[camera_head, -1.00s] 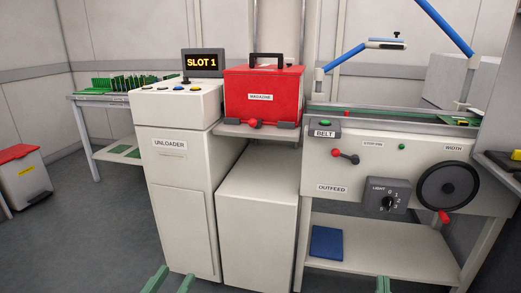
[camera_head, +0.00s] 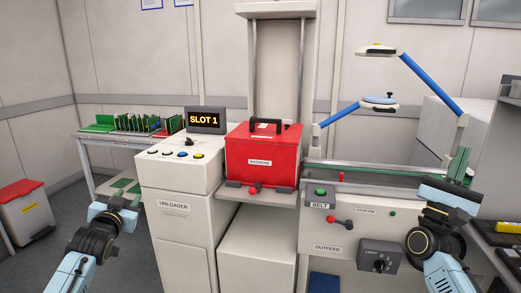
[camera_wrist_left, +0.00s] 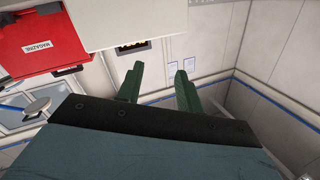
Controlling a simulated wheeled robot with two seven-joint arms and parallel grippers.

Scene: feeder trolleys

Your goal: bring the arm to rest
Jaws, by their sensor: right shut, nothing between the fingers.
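My left gripper (camera_head: 128,188) is raised at the left of the head view, in front of the board table and left of the unloader. Its two green fingers stand apart with nothing between them in the left wrist view (camera_wrist_left: 160,70). My right gripper (camera_head: 460,163) is raised at the right, in front of the belt machine's right part. Its green fingers point up and are shut, with nothing held.
The unloader (camera_head: 178,230) shows SLOT 1. The red magazine (camera_head: 250,158) sits on its shelf between unloader and belt machine (camera_head: 318,226). A blue lamp arm (camera_head: 430,85) rises behind my right gripper. A red-lidded bin (camera_head: 28,212) stands far left.

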